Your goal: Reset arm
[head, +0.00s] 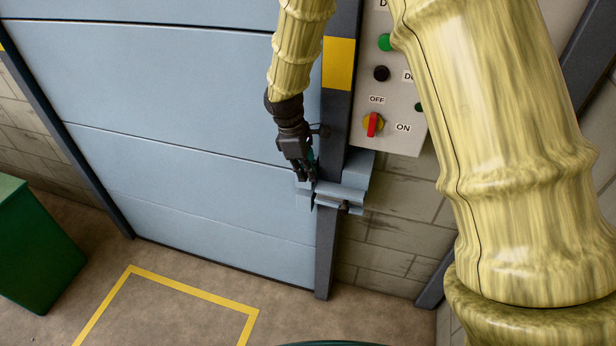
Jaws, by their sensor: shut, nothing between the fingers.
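My gripper (306,172) is black and hangs at the end of my yellow-covered arm, fingers pointing down. It is shut and empty. It is in front of the blue panelled door (190,100), near the door's right edge and the dark post. A blue-grey bracket (340,193) with a small bar sits just below and to the right of the fingertips. I cannot tell whether the fingers touch it.
A grey control panel (400,130) with green and black buttons and a red switch (372,124) is on the wall to the right. A green bin (35,250) stands at the left. A yellow floor outline (190,284) lies in front of the door.

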